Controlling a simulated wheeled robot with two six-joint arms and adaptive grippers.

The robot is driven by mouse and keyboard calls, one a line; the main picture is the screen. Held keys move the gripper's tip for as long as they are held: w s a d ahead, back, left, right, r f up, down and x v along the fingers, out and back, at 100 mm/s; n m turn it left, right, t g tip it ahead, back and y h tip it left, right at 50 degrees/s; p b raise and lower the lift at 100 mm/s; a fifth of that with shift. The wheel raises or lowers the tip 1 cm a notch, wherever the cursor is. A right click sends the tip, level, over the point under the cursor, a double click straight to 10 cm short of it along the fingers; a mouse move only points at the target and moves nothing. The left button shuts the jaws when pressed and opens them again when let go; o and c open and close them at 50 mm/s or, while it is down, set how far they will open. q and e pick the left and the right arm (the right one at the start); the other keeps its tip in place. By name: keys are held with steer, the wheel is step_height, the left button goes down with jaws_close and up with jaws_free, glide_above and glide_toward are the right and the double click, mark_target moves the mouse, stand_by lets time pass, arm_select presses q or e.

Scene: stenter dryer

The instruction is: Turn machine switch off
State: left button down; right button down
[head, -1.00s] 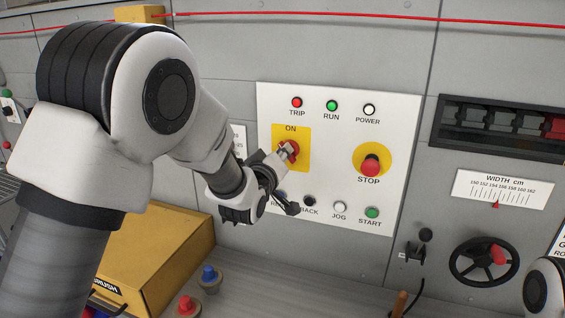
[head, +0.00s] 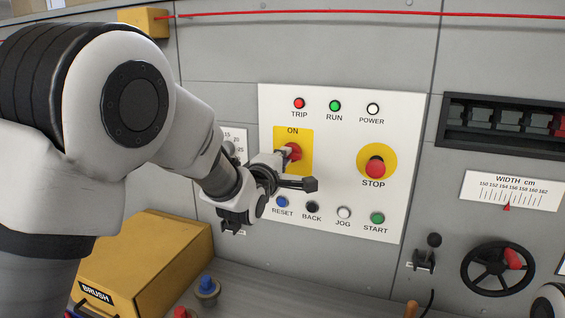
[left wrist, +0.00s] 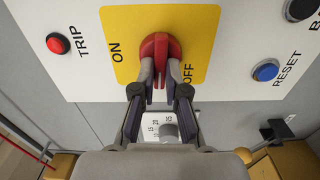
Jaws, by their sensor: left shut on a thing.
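The red rotary switch handle (head: 293,151) sits on a yellow plate (head: 304,136) marked ON at the top, on the white control panel. In the left wrist view the handle (left wrist: 160,47) lies between the ON and OFF marks, pointing to the picture's bottom. My left gripper (left wrist: 160,90) is shut on the handle's near end, with one finger on each side. In the head view the gripper hides the plate's lower part and the OFF mark. My right gripper is not in view.
Right of the switch is the red STOP button (head: 375,168). RESET (head: 282,202), BACK (head: 312,207), JOG (head: 344,212) and START (head: 377,218) buttons lie close below the gripper. TRIP (head: 299,103), RUN and POWER lamps are above. A yellow BRUSH box (head: 150,250) stands lower left.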

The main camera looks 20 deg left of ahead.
arm_select(q)
steer(key=shift+n, duration=0.4)
steer(key=c, duration=1.2)
jaws_free()
steer(key=shift+w+d, duration=0.1)
steer(key=shift+d, duration=0.05)
steer(key=s, duration=1.2)
steer(key=shift+a, duration=0.2)
